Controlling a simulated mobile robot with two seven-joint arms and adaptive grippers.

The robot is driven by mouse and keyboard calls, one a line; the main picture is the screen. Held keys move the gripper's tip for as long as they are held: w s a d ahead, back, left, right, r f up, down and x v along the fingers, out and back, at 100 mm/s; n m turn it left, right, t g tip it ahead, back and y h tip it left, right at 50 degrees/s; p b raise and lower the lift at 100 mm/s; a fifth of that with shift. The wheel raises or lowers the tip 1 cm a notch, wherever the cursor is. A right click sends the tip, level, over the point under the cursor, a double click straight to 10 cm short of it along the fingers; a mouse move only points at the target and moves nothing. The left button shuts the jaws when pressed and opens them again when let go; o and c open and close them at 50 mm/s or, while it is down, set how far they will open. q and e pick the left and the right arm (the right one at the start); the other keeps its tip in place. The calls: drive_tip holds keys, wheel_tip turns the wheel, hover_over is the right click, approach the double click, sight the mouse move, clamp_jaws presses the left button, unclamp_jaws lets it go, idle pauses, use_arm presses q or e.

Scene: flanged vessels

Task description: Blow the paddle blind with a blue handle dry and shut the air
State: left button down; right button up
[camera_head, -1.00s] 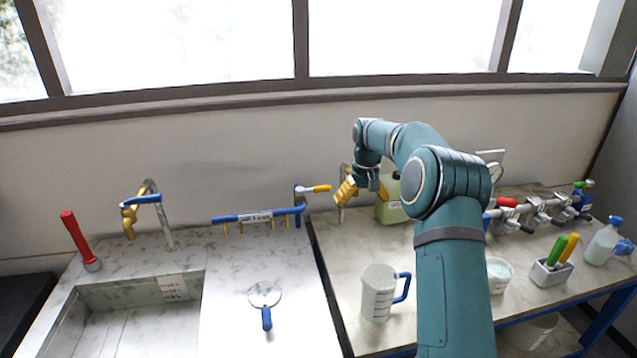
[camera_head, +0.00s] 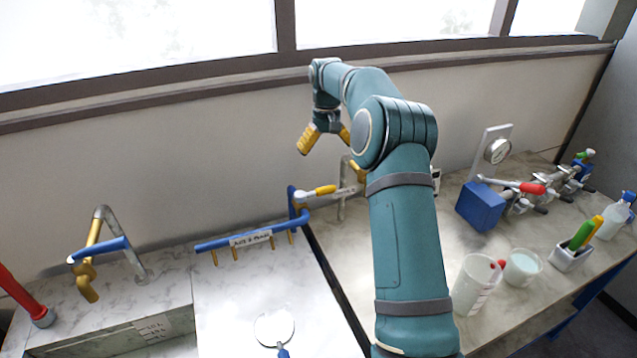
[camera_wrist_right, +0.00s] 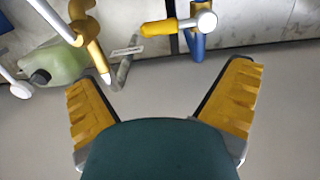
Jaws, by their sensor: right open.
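The paddle blind is a pale round disc (camera_head: 274,328) with a blue handle (camera_head: 283,352), lying on the white marbled top at the bottom edge of the head view. The handle is partly cut off. A blue air pipe (camera_head: 225,243) with several small brass nozzles and a label stands behind it. A valve with a yellow lever (camera_head: 325,190) sits at its right end; the lever also shows in the wrist view (camera_wrist_right: 160,27). My right gripper (camera_head: 325,142) is open and empty, in the air above and behind this valve. My left gripper is not in view.
A tap with a blue lever (camera_head: 100,248) and a red-handled tool (camera_head: 22,298) stand at the left. My right arm crosses above that bench.

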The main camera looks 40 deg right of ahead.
sight(325, 188)
wheel_tip(325, 188, down, 13)
drive_tip(key=shift+f, duration=0.1)
idle(0.3)
